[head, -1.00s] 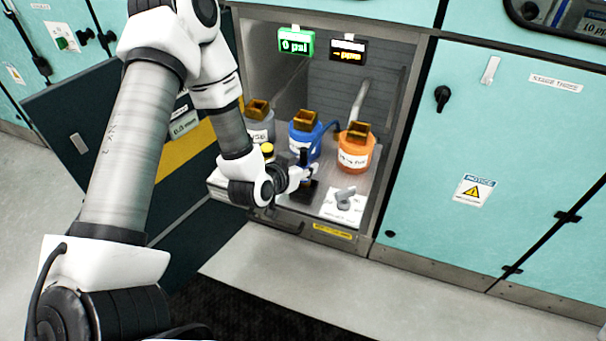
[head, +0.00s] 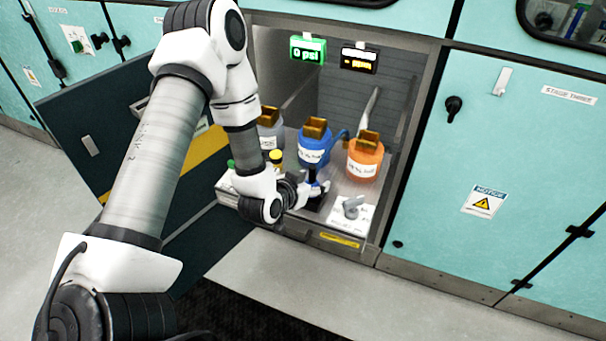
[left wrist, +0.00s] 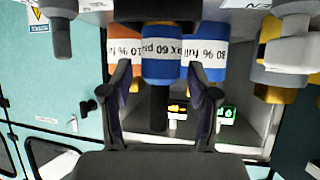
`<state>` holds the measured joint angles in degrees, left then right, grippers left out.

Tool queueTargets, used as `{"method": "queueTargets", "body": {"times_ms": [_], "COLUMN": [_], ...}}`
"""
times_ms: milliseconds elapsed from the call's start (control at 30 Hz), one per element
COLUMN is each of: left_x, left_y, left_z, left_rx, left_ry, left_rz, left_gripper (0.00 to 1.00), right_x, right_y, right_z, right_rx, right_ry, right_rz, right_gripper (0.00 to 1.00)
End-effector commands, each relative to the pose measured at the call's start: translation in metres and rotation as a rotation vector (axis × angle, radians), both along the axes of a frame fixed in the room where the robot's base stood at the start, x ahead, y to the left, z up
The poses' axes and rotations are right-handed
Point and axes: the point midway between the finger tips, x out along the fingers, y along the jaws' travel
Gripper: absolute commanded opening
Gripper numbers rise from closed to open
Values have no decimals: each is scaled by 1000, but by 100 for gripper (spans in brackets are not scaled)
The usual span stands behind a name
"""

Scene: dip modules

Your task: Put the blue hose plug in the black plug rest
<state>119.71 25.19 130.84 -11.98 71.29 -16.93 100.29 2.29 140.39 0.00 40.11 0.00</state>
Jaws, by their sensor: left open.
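The blue hose plug (left wrist: 162,60), with a white "max 60 psi" label and a dark stem, is upright in the upside-down left wrist view. It also shows small and dark blue in the head view (head: 314,176). My left gripper (head: 312,187) is open. In the left wrist view its two fingers (left wrist: 158,82) stand on either side of the plug, with gaps visible. The black plug rest (head: 312,203) is on the shelf under the plug, partly hidden by the gripper. The plug appears to stand at the rest; its exact seating is hidden. My right gripper is not in view.
Behind stand a blue bottle (head: 315,149), an orange bottle (head: 364,160) and a grey bottle (head: 270,132). A white plate with a grey valve handle (head: 351,207) is right of the rest. The open dark door (head: 90,130) is left, the cabinet wall right.

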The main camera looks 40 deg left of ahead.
Motion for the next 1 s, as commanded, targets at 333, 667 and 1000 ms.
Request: {"method": "queueTargets", "body": {"times_ms": [333, 667, 1000], "left_x": [-74, -103, -237], "left_y": [-3, -5, -81], "left_z": [51, 57, -77], "left_rx": [-4, -1, -62], "left_ry": [10, 8, 880], "left_rz": [2, -3, -62], "left_gripper": [60, 60, 60], "right_x": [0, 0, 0], "right_y": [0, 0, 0], "right_z": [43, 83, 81], "right_rx": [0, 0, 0], "right_ry": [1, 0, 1], "right_rz": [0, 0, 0], "right_gripper": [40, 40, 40]}}
